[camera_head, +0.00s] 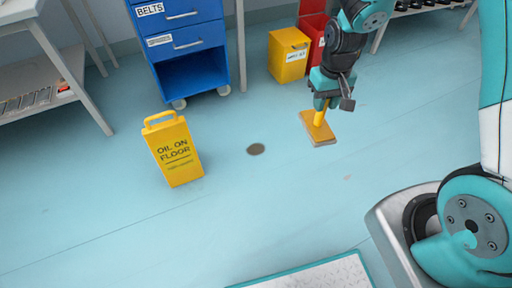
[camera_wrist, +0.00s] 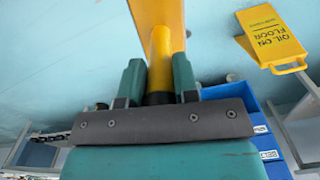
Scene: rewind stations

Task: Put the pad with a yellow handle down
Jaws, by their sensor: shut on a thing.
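The pad (camera_head: 318,129) is a yellow-topped block with a pale underside and a yellow handle (camera_head: 320,113). In the head view it is at the upper right, at or just above the floor; I cannot tell whether it touches. My gripper (camera_head: 321,102) is shut on the handle from above. In the wrist view the yellow handle (camera_wrist: 160,50) stands between the two teal fingers of my gripper (camera_wrist: 158,82). The pad (camera_wrist: 157,12) shows there only in part, at the top edge.
A dark round spot (camera_head: 256,149) lies on the floor left of the pad. A yellow "OIL ON FLOOR" sign (camera_head: 173,150) stands further left. A blue "BELTS" cabinet (camera_head: 187,45), a yellow bin (camera_head: 289,55) and a red bin (camera_head: 313,38) stand behind. The floor in front is clear.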

